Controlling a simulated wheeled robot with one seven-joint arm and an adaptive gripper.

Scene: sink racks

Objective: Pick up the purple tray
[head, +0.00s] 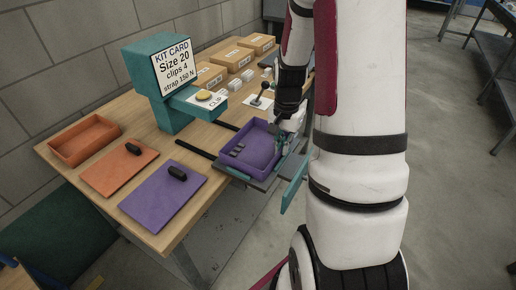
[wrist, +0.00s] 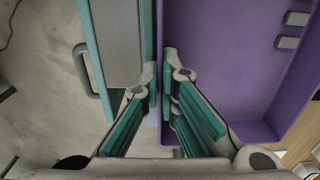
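The purple tray (head: 262,158) is an open box on the grey and teal fixture at the table's right front side, with several small grey pieces inside. My gripper (head: 284,141) is at the tray's right wall, partly hidden by my arm. In the wrist view, the purple tray (wrist: 215,75) fills the right half. My gripper (wrist: 162,75) straddles its wall there, one finger inside and one outside. The fingertips are close together and appear shut on the wall. I cannot tell whether the tray is clear of its support.
A purple lid (head: 155,203) and an orange lid (head: 112,177), both with black handles, lie left, near an orange tray (head: 84,142). A teal kit-card stand (head: 174,116) rises behind.

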